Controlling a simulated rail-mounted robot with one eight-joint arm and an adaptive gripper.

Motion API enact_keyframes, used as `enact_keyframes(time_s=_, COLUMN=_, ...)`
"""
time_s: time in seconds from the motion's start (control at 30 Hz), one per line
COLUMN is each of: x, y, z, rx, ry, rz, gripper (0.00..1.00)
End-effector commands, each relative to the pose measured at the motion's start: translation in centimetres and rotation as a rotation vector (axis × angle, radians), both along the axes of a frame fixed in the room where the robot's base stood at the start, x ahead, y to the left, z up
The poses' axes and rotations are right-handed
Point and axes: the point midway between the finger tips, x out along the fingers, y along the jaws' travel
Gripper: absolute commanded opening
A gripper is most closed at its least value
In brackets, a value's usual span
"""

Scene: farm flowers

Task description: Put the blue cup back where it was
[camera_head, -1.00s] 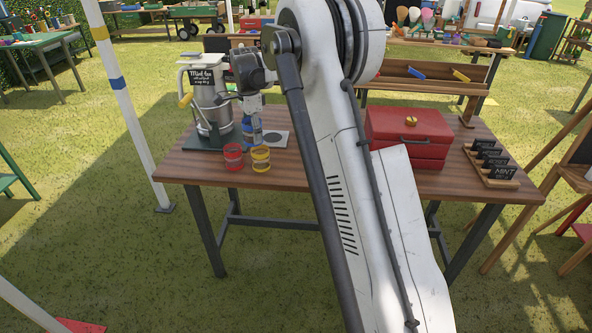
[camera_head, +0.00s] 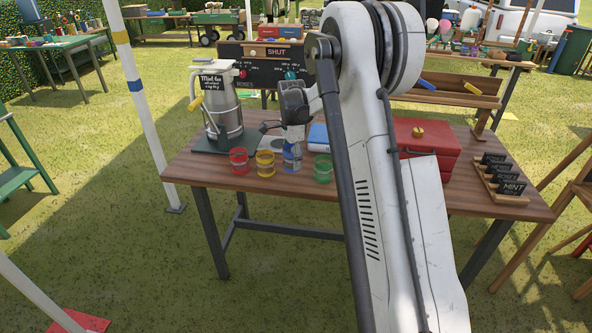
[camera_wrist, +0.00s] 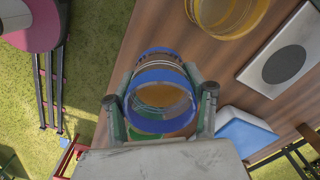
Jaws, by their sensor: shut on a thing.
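My gripper (camera_head: 292,139) points down over the table's front part, shut on the blue cup (camera_head: 291,163). The cup is clear-sided with blue rims. In the wrist view my two fingers (camera_wrist: 161,98) clasp the blue cup (camera_wrist: 160,77) from both sides. In the head view the cup is upright in a row, between the yellow cup (camera_head: 265,164) on the left and the green cup (camera_head: 323,169) on the right. Its base is near the table top; I cannot tell whether it touches.
The red cup (camera_head: 239,161) stands left of the yellow one. A steel urn (camera_head: 222,105) stands behind them. A grey pad with a dark disc (camera_wrist: 261,73) and a blue-and-white box (camera_head: 318,137) lie close by. A red box (camera_head: 418,132) stands right on the wooden table (camera_head: 215,178).

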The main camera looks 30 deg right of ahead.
Motion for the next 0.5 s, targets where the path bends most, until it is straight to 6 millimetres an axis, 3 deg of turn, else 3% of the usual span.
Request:
enact_keyframes(time_s=0.1, x=0.1, y=-1.2, z=-0.7, rx=0.0, ry=0.0, rz=-0.001, gripper=0.13)
enact_keyframes(time_s=0.27, x=0.2, y=-1.6, z=-1.3, rx=0.0, ry=0.0, rz=0.001, gripper=0.13)
enact_keyframes(time_s=0.5, x=0.2, y=-1.6, z=-4.3, rx=0.0, ry=0.0, rz=0.001, gripper=0.13)
